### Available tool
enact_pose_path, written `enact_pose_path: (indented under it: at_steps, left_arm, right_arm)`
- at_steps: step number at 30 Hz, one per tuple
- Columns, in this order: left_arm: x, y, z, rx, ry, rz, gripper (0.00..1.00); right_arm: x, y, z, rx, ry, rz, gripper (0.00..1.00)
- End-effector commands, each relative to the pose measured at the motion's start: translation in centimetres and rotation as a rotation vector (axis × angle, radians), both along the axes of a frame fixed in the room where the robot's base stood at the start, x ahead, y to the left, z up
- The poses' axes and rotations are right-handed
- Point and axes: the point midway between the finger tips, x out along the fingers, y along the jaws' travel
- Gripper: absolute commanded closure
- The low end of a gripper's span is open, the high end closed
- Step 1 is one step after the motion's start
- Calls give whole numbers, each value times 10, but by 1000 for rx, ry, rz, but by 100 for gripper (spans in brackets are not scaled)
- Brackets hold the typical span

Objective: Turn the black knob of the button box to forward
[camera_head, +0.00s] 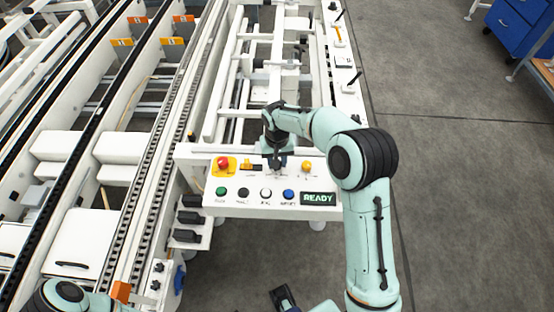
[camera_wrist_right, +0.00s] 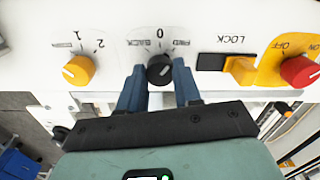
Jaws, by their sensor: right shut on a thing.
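The black knob (camera_wrist_right: 160,70) sits on the white panel of the button box (camera_head: 250,211), below a printed scale with BACK, 0 and FWD. My right gripper (camera_wrist_right: 160,86) is shut on the knob, with one blue finger on each side of it. In the head view the right gripper (camera_head: 275,162) reaches down onto the panel and hides the knob. I cannot tell exactly where the knob's pointer aims.
A red button (camera_head: 223,163), a yellow LOCK switch (camera_wrist_right: 240,70) and a yellow 1-2 knob (camera_wrist_right: 77,70) flank the black knob. Green, black, white and blue buttons and a READY display (camera_head: 318,199) line the front.

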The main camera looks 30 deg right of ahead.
Motion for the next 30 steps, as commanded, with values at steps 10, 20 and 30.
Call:
enact_pose_path:
  at_steps: [10, 20, 30]
  left_arm:
    - [1, 0, 2, 0, -1, 0, 57]
    - [1, 0, 3, 0, -1, 0, 57]
    - [1, 0, 2, 0, -1, 0, 57]
  right_arm:
    - [1, 0, 1, 0, -3, -163, 97]
    - [1, 0, 1, 1, -3, -199, 97]
    - [1, 0, 1, 1, -3, -198, 41]
